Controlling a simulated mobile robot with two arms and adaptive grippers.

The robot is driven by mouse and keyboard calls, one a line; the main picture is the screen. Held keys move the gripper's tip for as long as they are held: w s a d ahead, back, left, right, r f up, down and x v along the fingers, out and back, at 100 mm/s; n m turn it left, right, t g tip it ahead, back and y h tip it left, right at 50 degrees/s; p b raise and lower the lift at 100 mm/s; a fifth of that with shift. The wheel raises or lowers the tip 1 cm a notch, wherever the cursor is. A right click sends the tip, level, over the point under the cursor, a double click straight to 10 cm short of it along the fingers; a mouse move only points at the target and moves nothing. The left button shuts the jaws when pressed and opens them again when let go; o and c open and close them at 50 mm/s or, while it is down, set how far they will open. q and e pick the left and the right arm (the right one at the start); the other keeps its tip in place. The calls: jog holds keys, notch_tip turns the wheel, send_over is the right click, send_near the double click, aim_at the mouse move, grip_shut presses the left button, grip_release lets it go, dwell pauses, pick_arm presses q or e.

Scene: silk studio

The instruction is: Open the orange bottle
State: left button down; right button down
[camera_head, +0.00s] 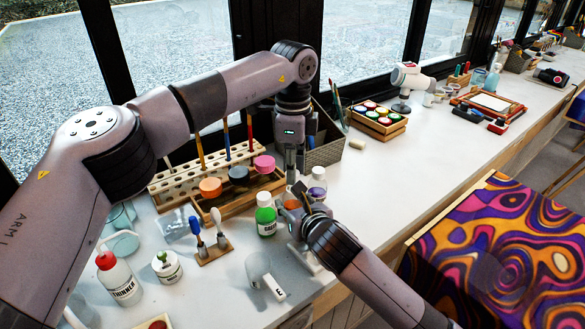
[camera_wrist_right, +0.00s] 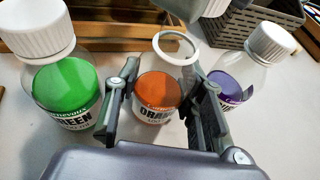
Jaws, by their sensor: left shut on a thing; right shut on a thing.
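The orange bottle (camera_wrist_right: 157,92) is clear with orange contents and stands upright between the fingers of my right gripper (camera_wrist_right: 165,108). Its neck shows as a bare pale ring (camera_wrist_right: 176,47) with no cap on it. A pale, round, cap-like piece (camera_wrist_right: 203,7) is above and apart from the neck at the top of the right wrist view. In the head view my left gripper (camera_head: 291,172) points down, just above my right gripper (camera_head: 296,214). It is shut, apparently on the cap, which is mostly hidden there. The right gripper is shut around the bottle's body.
A capped green bottle (camera_wrist_right: 66,88) stands left of the orange one, and a capped purple bottle (camera_wrist_right: 240,75) stands right. Behind are a wooden paint rack (camera_head: 180,182) and a grey basket (camera_head: 325,152). A brush stand (camera_head: 214,252) and thinner bottle (camera_head: 119,281) stand at left.

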pick_arm(q)
jog(key=shift+r, duration=2)
pick_arm(e)
jog(key=c, duration=1.1)
grip_release()
jog(key=shift+o, duration=0.7)
jog(key=shift+s, duration=0.1)
